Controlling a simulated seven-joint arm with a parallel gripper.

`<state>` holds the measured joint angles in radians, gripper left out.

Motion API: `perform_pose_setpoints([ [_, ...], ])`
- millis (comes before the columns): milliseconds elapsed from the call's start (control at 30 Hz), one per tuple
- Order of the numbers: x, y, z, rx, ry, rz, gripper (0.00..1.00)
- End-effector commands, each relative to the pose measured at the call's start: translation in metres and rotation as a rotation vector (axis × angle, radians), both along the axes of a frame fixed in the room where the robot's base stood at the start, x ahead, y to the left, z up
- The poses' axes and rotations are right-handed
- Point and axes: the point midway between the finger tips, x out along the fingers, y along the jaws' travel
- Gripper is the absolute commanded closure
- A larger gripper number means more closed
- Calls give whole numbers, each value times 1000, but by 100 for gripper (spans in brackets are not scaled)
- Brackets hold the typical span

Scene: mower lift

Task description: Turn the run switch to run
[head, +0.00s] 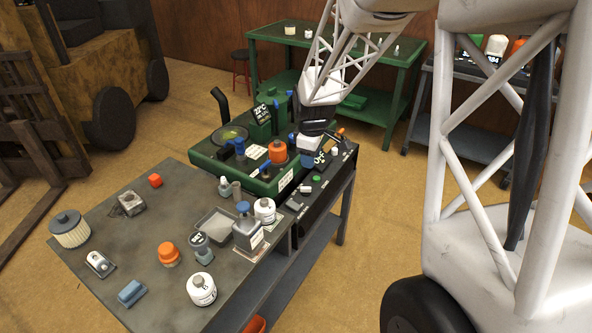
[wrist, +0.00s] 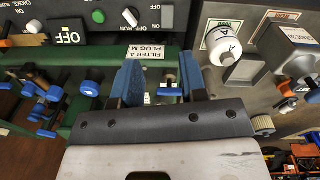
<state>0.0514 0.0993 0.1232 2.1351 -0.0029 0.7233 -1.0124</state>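The run switch (wrist: 131,17) is a small pale knob on the dark control panel, beside a label reading OFF and RUN, in the wrist view. A display (wrist: 68,38) on the panel reads OFF. My gripper (wrist: 160,78) has two blue fingers set apart with nothing held between them. In the head view my gripper (head: 306,160) is over the panel's inner edge, apart from the switch; its fingers are partly hidden.
The green mower deck (head: 212,150) with an orange cap (head: 278,151) stands beside the panel. A white bottle (wrist: 222,42) is to the right. The grey bench (head: 110,265) holds several loose parts.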

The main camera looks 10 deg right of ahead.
Motion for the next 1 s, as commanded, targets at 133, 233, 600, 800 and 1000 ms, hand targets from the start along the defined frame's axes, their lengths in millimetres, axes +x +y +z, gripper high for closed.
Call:
perform_pose_setpoints([
  [133, 25, -4, -28, -3, 17, 77, 61],
  [233, 40, -6, -47, -4, 27, 130, 61],
  [600, 86, -14, -111, -6, 55, 303, 61],
  [800, 95, -16, -126, -5, 60, 342, 61],
  [1000, 96, -16, -127, -6, 60, 347, 61],
])
